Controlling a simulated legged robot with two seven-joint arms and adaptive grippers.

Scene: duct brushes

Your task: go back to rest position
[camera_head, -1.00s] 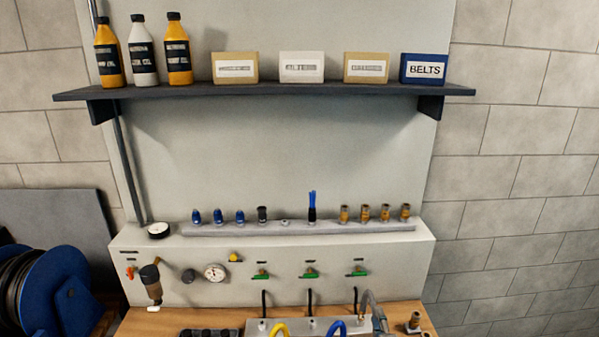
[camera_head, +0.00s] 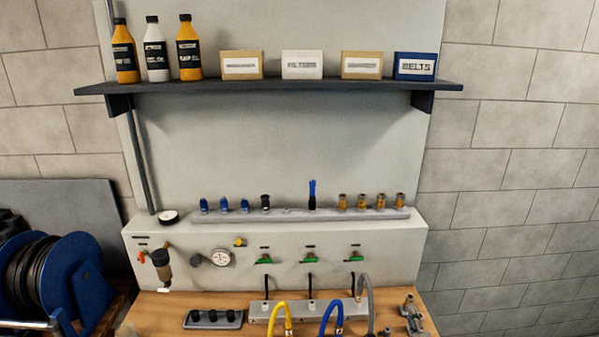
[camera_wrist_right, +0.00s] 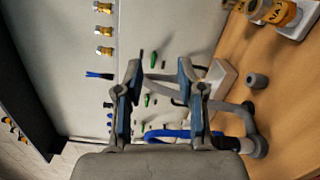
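My right gripper (camera_wrist_right: 158,75) shows in the right wrist view with its two fingers apart. No object is seen held between them; a grey hose and the panel show behind the gap. I cannot clearly make it out in the head view. My left gripper is in neither view. A blue-tipped brush (camera_head: 312,195) stands upright in the rail (camera_head: 290,215) on the panel, between dark and blue fittings on the left and brass fittings on the right. Its blue bristles also show in the right wrist view (camera_wrist_right: 98,75), left of the fingers.
The wooden bench (camera_head: 170,312) carries yellow (camera_head: 287,318), blue (camera_head: 324,318) and grey hoses and a black-knobbed block (camera_head: 213,319). A brass-and-grey fitting (camera_head: 412,315) stands at right. A blue reel (camera_head: 75,275) is at left. A shelf (camera_head: 270,87) holds bottles and boxes.

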